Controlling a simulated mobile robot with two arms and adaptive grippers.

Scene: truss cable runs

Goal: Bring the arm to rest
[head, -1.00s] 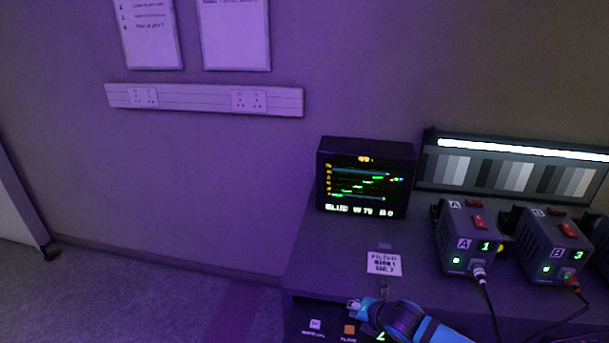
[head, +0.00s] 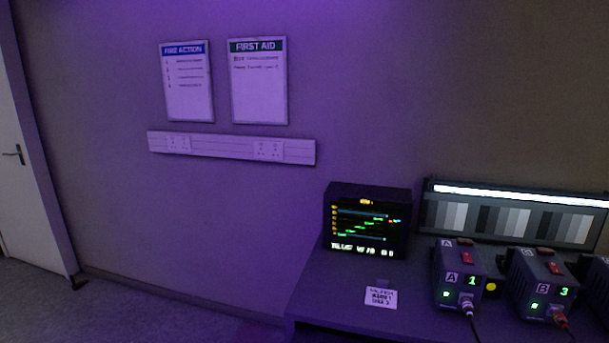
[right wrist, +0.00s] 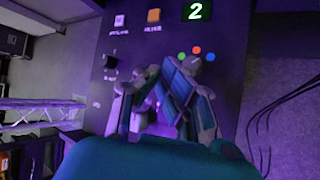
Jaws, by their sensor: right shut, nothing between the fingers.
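My right gripper (right wrist: 165,88) shows in the right wrist view, with its fingers shut and nothing held between them. I cannot tell whether the fingers touch the panel. Neither gripper shows in the head view.

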